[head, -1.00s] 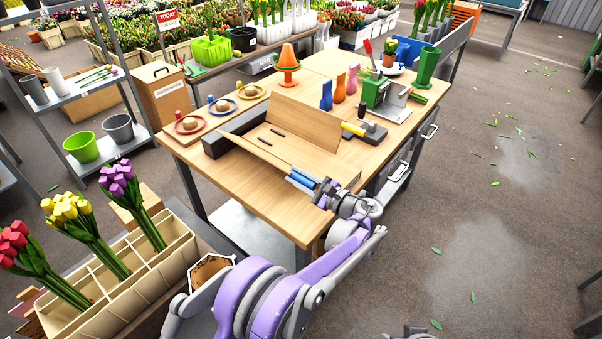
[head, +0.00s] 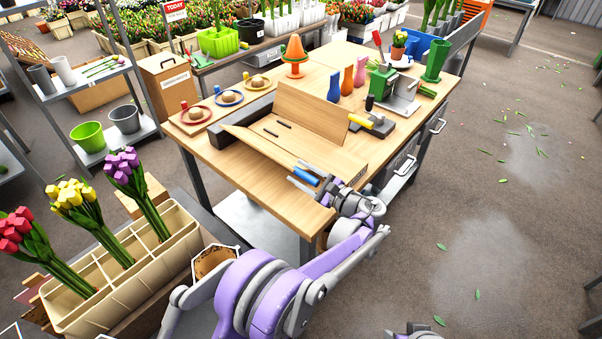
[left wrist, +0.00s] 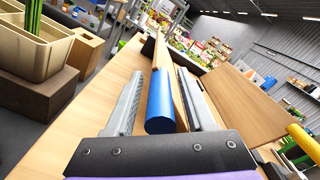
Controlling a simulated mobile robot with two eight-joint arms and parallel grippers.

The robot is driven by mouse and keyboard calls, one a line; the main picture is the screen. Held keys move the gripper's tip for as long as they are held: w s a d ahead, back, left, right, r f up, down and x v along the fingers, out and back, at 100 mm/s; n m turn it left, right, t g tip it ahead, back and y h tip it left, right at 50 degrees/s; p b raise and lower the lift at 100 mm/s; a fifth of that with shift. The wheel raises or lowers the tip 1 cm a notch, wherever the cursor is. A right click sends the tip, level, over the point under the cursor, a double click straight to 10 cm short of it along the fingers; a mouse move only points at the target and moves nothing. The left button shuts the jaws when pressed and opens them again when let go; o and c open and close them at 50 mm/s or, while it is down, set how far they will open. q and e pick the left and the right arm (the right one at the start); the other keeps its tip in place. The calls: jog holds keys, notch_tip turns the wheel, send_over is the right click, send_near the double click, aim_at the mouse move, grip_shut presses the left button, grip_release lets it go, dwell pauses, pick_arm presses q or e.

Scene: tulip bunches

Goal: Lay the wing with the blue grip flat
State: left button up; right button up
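A wooden folding board has two wings on the table. The near wing (head: 262,142) has a blue grip (head: 306,175) at its edge and is tilted, not flat. The far wing (head: 312,117) stands raised, with a yellow grip (head: 360,121). My left gripper (head: 304,179) is at the blue grip. In the left wrist view the two fingers (left wrist: 160,102) are apart, one on each side of the blue grip (left wrist: 160,106), with narrow gaps visible. The near wing's thin edge (left wrist: 161,58) shows beyond the grip.
A divided planter with tulips (head: 180,240) is at the left. Bare tabletop lies left of the near wing.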

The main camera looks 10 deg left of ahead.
pick_arm(q)
jog(key=shift+d, duration=0.1)
jog(key=v, duration=1)
jog(key=shift+s+d, duration=0.25)
jog(key=shift+s, duration=0.05)
